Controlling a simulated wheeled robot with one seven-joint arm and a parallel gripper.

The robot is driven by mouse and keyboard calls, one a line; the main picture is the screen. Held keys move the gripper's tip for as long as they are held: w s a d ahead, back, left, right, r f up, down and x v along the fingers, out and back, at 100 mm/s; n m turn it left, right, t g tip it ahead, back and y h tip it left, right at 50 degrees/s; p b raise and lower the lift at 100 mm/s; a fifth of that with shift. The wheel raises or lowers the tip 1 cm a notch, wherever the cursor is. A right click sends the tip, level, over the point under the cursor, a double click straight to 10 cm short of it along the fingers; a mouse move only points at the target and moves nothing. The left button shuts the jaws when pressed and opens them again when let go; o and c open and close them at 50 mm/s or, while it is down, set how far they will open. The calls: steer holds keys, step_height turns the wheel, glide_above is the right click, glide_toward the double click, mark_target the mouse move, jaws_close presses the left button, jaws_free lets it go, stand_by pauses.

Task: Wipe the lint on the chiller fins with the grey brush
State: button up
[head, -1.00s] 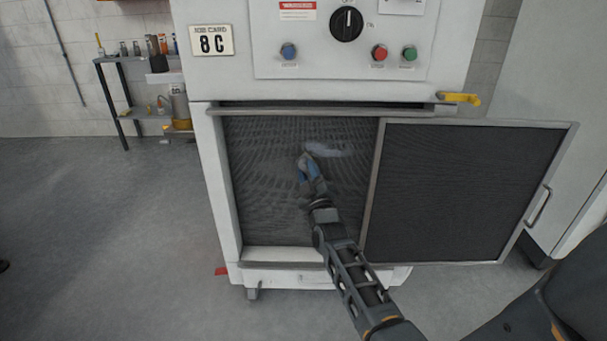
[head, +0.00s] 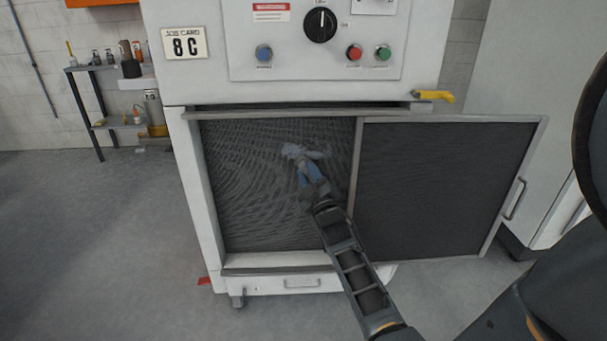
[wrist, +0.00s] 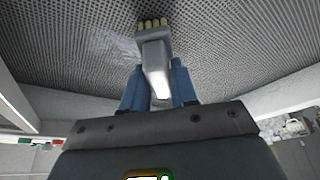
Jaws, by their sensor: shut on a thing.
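The chiller fins (head: 250,205) are a dark mesh-like panel in the open bay of the white machine. A pale patch of lint (head: 293,151) shows on the fins at the upper middle, partly hidden by my gripper. A faint greyish patch of lint (wrist: 118,45) also shows in the wrist view, left of the brush. My gripper (head: 310,173) reaches into the bay. In the wrist view its blue fingers (wrist: 161,85) are shut on the grey brush (wrist: 157,55).
The dark-meshed door (head: 450,190) stands swung open to the right of the bay. A yellow handle (head: 433,95) sticks out above it. The control panel (head: 315,45) is above the bay. A shelf with bottles (head: 105,68) stands at the left. The floor at left is clear.

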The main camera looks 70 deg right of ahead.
steer(key=shift+s+d+r+p, duration=0.15)
steer(key=shift+s+d+p, duration=0.25)
steer(key=shift+s+p, duration=0.4)
steer(key=shift+s+d+r+p, duration=0.2)
steer(key=shift+s+r+p, duration=0.4)
steer(key=shift+s, duration=0.25)
stand_by(0.6)
steer(key=shift+w+a+f+b, duration=0.15)
steer(key=shift+w+b, duration=0.35)
steer(key=shift+b, duration=0.1)
steer(key=shift+w+a+b, duration=0.2)
steer(key=shift+w+b, duration=0.4)
steer(key=shift+b, duration=0.05)
steer(key=shift+w+a+b, duration=0.2)
steer(key=shift+w+b, duration=0.4)
